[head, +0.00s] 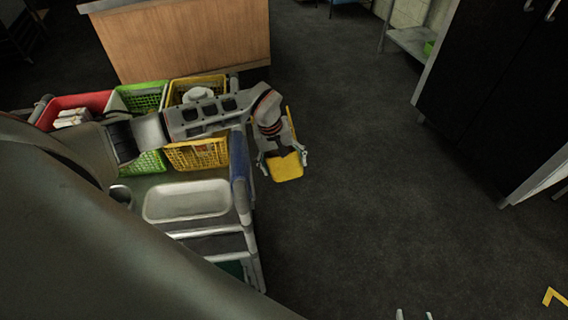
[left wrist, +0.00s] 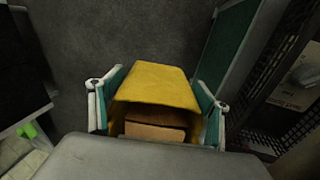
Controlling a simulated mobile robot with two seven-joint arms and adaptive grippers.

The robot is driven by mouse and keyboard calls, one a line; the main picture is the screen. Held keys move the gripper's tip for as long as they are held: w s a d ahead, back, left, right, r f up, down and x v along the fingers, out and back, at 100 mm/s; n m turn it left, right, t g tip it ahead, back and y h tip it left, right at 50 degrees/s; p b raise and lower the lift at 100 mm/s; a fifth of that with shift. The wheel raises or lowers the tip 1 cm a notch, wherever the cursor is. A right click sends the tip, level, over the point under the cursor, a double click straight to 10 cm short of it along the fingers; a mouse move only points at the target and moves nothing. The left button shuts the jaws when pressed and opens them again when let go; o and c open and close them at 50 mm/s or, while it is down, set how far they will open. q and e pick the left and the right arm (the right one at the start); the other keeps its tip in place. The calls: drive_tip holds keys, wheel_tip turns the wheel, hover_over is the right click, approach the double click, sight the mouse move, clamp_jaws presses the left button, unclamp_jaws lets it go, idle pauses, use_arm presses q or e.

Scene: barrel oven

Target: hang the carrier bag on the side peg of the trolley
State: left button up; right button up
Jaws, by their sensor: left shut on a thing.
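The yellow carrier bag (head: 287,168) hangs from my left gripper (head: 284,158), just right of the trolley (head: 250,238) and clear of the floor. The left wrist view shows the bag (left wrist: 160,85) between the teal finger pads, with brown contents (left wrist: 155,131) in its mouth. The left gripper is shut on the bag. The trolley's blue side handle (head: 240,165) is left of the bag, with a gap between them. I cannot make out the side peg. Only the fingertips of my right gripper (head: 414,314) show at the bottom edge, apart and empty.
The trolley carries a red crate (head: 90,101), a green crate (head: 143,97), yellow baskets (head: 197,155) and a white tray (head: 187,200). A wooden counter (head: 185,40) stands behind. Dark cabinets (head: 490,90) stand at right. The floor between is clear.

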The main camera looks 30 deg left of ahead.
use_arm(q)
drive_tip(key=o, duration=1.3)
drive_tip(key=shift+o, duration=0.2)
drive_tip(key=shift+r, duration=0.35)
wheel_tip(320, 180, up, 7)
drive_tip(key=s+a, duration=0.1)
drive_tip(key=shift+f, duration=0.15)
